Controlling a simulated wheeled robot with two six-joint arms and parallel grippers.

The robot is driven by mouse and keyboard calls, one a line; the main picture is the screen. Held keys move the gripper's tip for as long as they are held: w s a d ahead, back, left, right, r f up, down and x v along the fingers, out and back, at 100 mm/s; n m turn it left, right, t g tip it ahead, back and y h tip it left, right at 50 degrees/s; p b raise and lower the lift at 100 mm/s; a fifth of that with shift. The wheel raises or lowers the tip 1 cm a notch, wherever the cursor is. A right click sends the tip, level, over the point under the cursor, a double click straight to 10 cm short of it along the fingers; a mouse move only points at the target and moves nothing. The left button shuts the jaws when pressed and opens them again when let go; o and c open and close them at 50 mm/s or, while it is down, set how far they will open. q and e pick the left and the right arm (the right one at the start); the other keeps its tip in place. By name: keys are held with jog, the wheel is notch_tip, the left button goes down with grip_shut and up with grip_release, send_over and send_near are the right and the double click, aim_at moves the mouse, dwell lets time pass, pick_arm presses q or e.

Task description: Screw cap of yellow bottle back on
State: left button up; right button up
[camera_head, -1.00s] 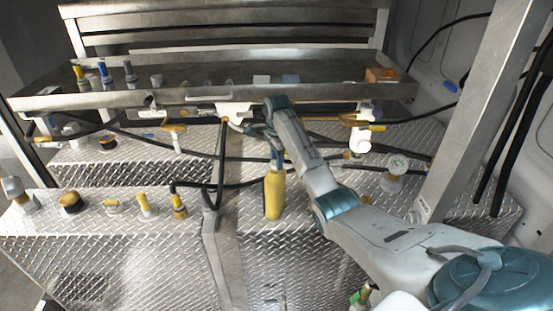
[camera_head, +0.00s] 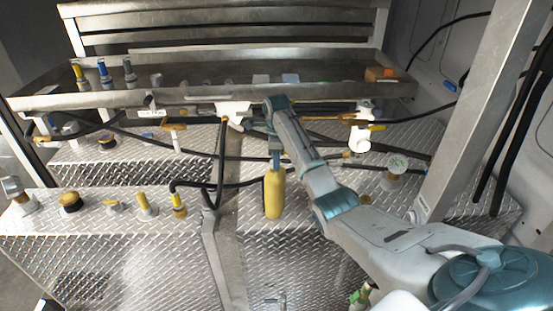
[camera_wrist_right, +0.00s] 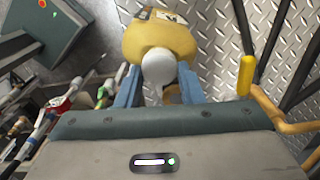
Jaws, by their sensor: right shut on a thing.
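The yellow bottle (camera_head: 273,197) stands upright on the diamond-plate deck, near the middle in the head view. In the right wrist view its yellow body (camera_wrist_right: 160,38) lies just beyond the fingers, with the white cap (camera_wrist_right: 158,67) at its top facing the camera. My right gripper (camera_head: 275,161) comes down from above the bottle. Its two blue fingers (camera_wrist_right: 158,86) are on either side of the white cap and shut on it. The cap's threads and the bottle's neck are hidden, so I cannot tell how tightly it sits. My left gripper is not in view.
A metal shelf (camera_head: 210,98) crosses behind the bottle, with hoses and nozzles under it. A black hose (camera_head: 225,185) runs left of the bottle. Several yellow and black fittings (camera_head: 145,207) stand on the left deck. A white-capped gauge (camera_head: 396,166) stands to the right.

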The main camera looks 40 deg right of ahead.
jog(key=m, duration=0.5)
jog(key=shift+s+a, duration=0.1)
jog(key=m, duration=0.5)
jog(key=shift+a+f, duration=0.1)
jog(key=o, duration=1.1)
jog(key=shift+o, duration=0.3)
